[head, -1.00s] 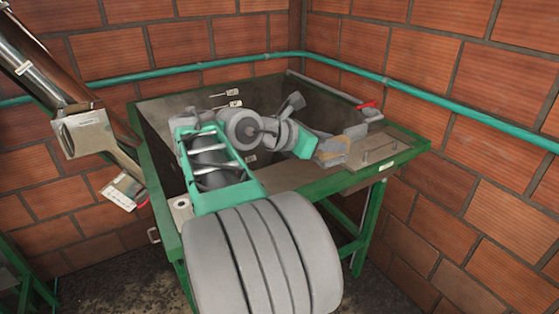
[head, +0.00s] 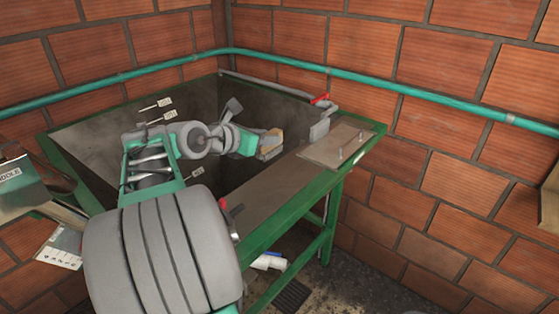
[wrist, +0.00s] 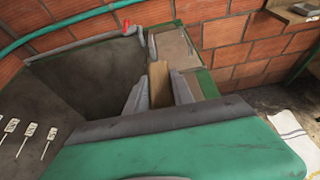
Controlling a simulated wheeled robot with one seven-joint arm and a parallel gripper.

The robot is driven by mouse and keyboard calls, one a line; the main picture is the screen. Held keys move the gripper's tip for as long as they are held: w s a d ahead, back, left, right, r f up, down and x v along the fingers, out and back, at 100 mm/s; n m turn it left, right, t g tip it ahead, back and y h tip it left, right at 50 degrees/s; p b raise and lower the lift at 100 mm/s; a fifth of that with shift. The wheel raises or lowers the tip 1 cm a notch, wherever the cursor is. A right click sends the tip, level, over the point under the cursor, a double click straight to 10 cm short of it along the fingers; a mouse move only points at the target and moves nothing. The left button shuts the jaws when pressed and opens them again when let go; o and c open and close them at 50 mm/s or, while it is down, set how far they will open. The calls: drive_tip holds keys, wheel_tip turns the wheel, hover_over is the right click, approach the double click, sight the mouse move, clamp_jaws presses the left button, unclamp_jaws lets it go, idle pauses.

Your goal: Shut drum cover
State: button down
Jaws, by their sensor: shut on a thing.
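My gripper (head: 272,143) is over the open green-rimmed tank (head: 258,240), near its right side. Its grey fingers are shut on a tan, wood-coloured piece, which also shows between the fingers in the wrist view (wrist: 158,84). I cannot tell whether this piece is part of the drum cover. A flat brown plate (head: 336,146) with upright studs lies on the tank's right rim, apart from the gripper. I cannot pick out the drum cover for certain; the drum is not clearly visible. My arm hides part of the tank.
A red handle (head: 320,99) sits above a grey fitting (head: 319,129) at the tank's back right. White tags (head: 163,103) stand along the left inner wall. A green pipe (head: 400,93) runs along the brick walls. A white card (head: 58,246) shows at lower left.

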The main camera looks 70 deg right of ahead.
drive_tip(key=s+d+f, duration=0.1)
drive_tip(key=f, duration=0.1)
drive_tip(key=s+d+f, duration=0.1)
drive_tip(key=f, duration=0.2)
drive_tip(key=d+f, duration=0.2)
drive_tip(key=f, duration=0.1)
drive_tip(key=shift+s+d+f, duration=0.1)
drive_tip(key=shift+s+f, duration=0.05)
drive_tip(key=shift+s, duration=0.25)
drive_tip(key=shift+f, duration=0.35)
drive_tip(key=c, duration=1.5)
unclamp_jaws()
drive_tip(key=shift+f+p, duration=0.15)
drive_tip(key=shift+p, duration=0.15)
drive_tip(key=shift+c, duration=0.2)
drive_tip(key=o, duration=0.5)
drive_tip(key=shift+c, duration=0.2)
